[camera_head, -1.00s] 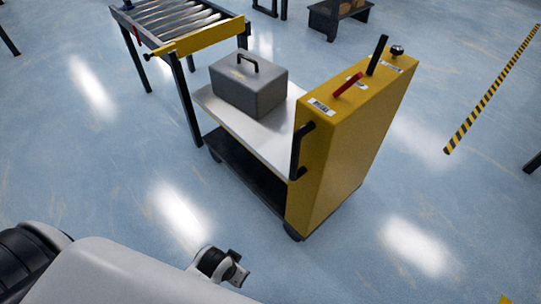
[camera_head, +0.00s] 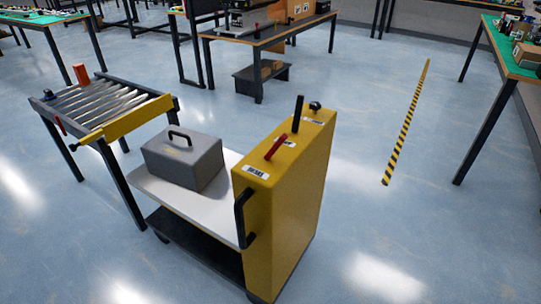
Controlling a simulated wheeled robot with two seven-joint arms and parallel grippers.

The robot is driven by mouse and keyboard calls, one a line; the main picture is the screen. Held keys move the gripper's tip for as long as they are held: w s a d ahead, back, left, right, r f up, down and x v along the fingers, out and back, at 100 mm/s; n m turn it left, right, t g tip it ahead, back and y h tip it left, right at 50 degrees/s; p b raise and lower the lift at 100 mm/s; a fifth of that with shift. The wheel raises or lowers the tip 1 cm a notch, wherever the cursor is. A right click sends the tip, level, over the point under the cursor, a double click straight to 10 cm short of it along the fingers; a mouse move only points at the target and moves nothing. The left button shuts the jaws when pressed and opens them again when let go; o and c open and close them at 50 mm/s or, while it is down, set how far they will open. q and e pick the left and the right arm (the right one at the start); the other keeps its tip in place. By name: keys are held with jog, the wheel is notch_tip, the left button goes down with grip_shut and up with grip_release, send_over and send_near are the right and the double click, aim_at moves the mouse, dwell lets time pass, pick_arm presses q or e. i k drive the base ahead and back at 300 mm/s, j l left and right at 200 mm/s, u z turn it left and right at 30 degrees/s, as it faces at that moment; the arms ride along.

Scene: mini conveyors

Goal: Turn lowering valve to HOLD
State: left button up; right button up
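A yellow lift cart (camera_head: 285,195) stands in the middle of the camera_head view. On its top are a red lever (camera_head: 275,147), a tall black lever (camera_head: 298,114) and a black knob (camera_head: 315,106), with small white labels near them. The label writing is too small to read, so I cannot tell which control is the lowering valve or its setting. A grey box with a black handle (camera_head: 183,161) rests on the cart's white platform (camera_head: 150,186). Neither of my grippers is in view.
A roller conveyor (camera_head: 100,105) stands left of the cart. A black and yellow floor strip (camera_head: 407,125) lies to the right. A dark workbench (camera_head: 270,38) is behind, and a green-topped table (camera_head: 510,50) is at the far right. Blue floor right of the cart is clear.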

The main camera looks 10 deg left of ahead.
aim_at(316, 106)
jog(key=i+l+u, duration=0.2)
jog(key=l, duration=0.35)
jog(key=i+l+u, duration=0.2)
jog(key=l, duration=0.35)
jog(key=l+u, duration=0.2)
jog(key=l, duration=0.35)
